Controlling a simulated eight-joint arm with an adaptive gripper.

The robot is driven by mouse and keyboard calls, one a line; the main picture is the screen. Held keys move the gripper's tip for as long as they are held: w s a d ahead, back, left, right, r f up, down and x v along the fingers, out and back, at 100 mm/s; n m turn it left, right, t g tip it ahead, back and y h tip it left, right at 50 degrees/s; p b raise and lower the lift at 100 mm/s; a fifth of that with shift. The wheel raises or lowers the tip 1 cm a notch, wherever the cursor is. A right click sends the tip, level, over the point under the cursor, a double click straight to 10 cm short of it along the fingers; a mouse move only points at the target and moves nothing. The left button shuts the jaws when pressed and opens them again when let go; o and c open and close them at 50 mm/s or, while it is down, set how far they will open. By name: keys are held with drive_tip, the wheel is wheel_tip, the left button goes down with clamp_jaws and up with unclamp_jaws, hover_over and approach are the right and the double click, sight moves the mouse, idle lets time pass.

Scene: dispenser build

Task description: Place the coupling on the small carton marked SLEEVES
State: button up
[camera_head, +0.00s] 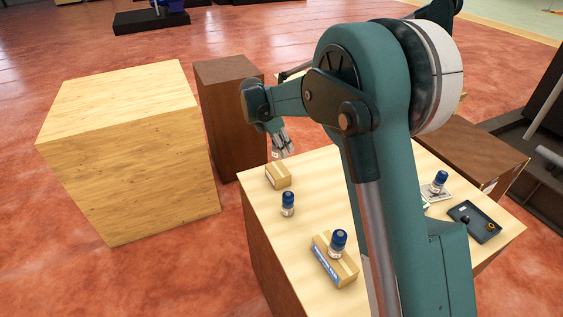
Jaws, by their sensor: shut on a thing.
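My gripper (283,148) hangs above the far left corner of the light wooden worktable, just behind and above a small brown carton (278,176). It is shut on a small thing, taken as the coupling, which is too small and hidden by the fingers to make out. A second carton (322,262) with a blue label strip lies near the table's front, with a blue-capped bottle (338,243) on top. The print on both cartons is too small to read, so I cannot tell which says SLEEVES. The gripper is apart from both cartons.
A blue-capped bottle (288,204) stands between the cartons. Another bottle (439,182) and a dark tray (462,213) with small parts are at the right. My arm hides the table's middle. A big wooden block (140,165) and a brown block (232,120) stand beyond the table.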

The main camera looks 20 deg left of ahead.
drive_tip(key=shift+f, duration=1.6)
drive_tip(key=shift+f, duration=1.9)
drive_tip(key=shift+f, duration=0.15)
drive_tip(key=o, duration=1.2)
drive_tip(key=v, duration=1.2)
